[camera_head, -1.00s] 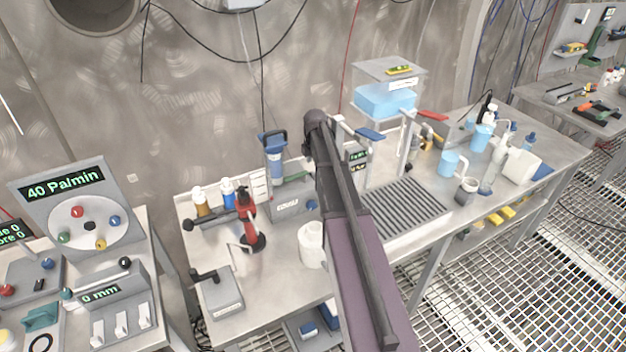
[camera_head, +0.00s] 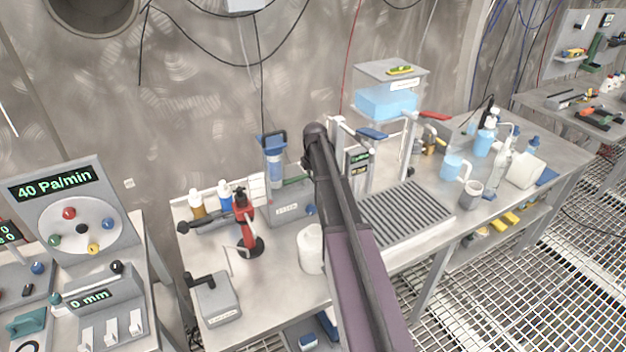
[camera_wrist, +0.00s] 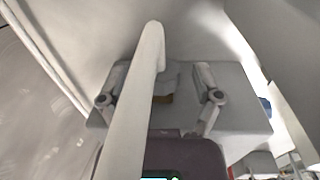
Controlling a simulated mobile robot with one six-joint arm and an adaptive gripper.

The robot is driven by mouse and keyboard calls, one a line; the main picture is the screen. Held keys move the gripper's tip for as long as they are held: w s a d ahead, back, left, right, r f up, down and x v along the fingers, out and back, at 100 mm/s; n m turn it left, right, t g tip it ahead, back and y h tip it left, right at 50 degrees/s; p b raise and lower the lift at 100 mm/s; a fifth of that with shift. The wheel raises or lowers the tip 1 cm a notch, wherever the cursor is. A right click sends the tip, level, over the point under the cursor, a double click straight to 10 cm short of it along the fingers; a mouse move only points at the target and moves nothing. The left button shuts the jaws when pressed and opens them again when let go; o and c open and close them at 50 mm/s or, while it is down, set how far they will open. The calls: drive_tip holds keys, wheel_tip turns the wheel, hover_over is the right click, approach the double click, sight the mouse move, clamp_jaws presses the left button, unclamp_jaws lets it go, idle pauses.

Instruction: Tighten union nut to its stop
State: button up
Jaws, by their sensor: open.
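My gripper (camera_wrist: 160,68) shows in the wrist view with its two fingers spread wide and nothing clasped between them. A long white bar or pipe (camera_wrist: 140,95) runs through the middle of that view, between the fingers and nearer the camera. A small brownish piece (camera_wrist: 162,99) shows just right of the bar; I cannot tell whether it is the union nut. In the head view my arm covers the middle of the bench and my gripper is hidden. A brass-coloured fitting (camera_head: 429,143) sits near the tank stand. I cannot make out the union nut for certain.
A clear tank of blue water (camera_head: 386,102) stands on the workbench (camera_head: 275,280), with blue (camera_head: 371,134) and red (camera_head: 436,115) handles nearby. A red tool stand (camera_head: 246,225), a white jar (camera_head: 311,248) and a grooved tray (camera_head: 408,213) crowd the bench. A control panel (camera_head: 75,210) reads 40 Pa/min.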

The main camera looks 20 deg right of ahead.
clamp_jaws()
idle(0.3)
drive_tip(key=g, duration=0.2)
drive_tip(key=g+b, duration=0.1)
drive_tip(key=g, duration=0.1)
drive_tip(key=shift+w+f, duration=0.15)
drive_tip(key=shift+w, duration=0.1)
drive_tip(key=shift+s+g+b, duration=0.1)
drive_tip(key=shift+g+b, duration=0.3)
drive_tip(key=shift+g, duration=0.5)
unclamp_jaws()
